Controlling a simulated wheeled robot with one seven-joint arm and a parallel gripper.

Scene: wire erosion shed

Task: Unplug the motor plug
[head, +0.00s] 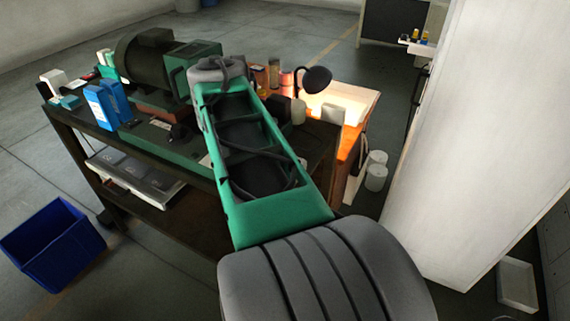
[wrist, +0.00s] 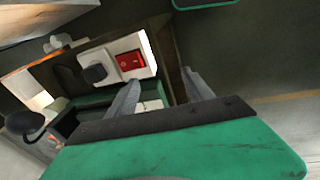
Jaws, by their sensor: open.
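The motor plug (wrist: 95,73) is a dark, rounded plug seated in a white socket plate (wrist: 116,60) in the wrist view. A red rocker switch (wrist: 130,62) is beside it on the same plate. My gripper (wrist: 161,77) is open, its two grey fingers apart with nothing held between them. The plug lies to the left of both fingers, apart from them. In the head view a dark motor (head: 146,62) stands on the workbench. My arm reaches over the bench there and hides the plug and my gripper.
The workbench (head: 78,130) carries blue cartons (head: 101,107), several cans and a black lamp (head: 316,79). A blue bin (head: 55,243) is on the floor at left. A tall white cabinet (head: 475,120) stands at right.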

